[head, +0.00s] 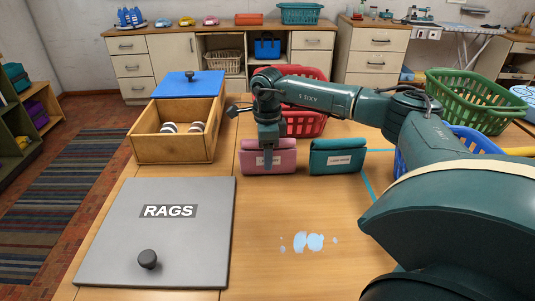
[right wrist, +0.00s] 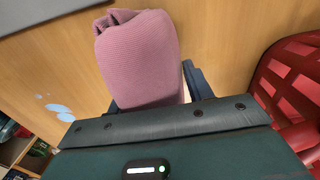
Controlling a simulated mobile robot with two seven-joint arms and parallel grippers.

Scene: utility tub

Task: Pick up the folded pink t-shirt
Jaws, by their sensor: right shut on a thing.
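The folded pink t-shirt (head: 286,154) is upright near the back of the wooden table, with a white label on its front. My right gripper (head: 268,150) reaches down over it from above, one finger showing across its front. In the right wrist view the ribbed pink t-shirt (right wrist: 138,52) sits between the fingers of my right gripper (right wrist: 150,97), which is shut on it. I cannot tell whether the t-shirt's bottom touches the table. My left gripper is not in view.
A folded teal cloth (head: 337,157) stands just right. A red basket (head: 305,124) is behind, and green (head: 465,98) and blue baskets are at right. An open wooden box (head: 175,150) and grey RAGS lid (head: 160,240) are left. Pale spilled spots (head: 308,242) mark the clear front table.

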